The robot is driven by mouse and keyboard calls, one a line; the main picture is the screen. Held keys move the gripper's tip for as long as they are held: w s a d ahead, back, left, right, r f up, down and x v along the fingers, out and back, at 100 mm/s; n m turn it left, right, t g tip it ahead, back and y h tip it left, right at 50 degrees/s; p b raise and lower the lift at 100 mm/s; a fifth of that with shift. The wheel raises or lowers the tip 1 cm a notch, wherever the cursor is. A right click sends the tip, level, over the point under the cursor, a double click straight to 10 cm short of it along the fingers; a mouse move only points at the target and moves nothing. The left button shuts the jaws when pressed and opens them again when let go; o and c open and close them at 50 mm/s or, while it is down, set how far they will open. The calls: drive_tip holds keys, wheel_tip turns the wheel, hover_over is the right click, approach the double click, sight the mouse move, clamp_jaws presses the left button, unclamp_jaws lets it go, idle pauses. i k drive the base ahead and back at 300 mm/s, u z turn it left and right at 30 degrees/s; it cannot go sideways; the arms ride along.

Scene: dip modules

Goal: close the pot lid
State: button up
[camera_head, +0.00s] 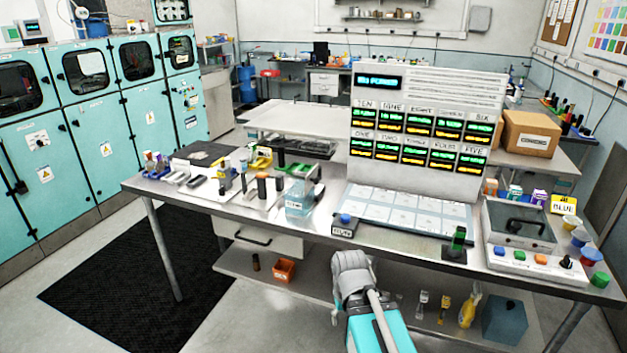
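A square grey metal unit stands at the right end of the steel bench. A flat grey panel with a dark handle (524,226), which looks like the pot lid, is on its top. I cannot tell whether this panel is fully down, and the pot's inside does not show. My arm rises from the bottom middle, in front of the bench's front edge and to the left of the unit. Its grey end part (352,272) is the nearest thing to a gripper that shows. No fingertips can be made out, and nothing held is visible.
A control strip with coloured buttons (524,258) lies in front of the unit. Coloured cups (579,238) stand to its right, a dark green upright block (459,238) to its left. A clear blue container (299,204) is further left.

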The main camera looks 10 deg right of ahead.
sight(312, 179)
drive_tip(key=z, duration=0.05)
drive_tip(key=i, duration=0.95)
drive_tip(key=u, duration=0.05)
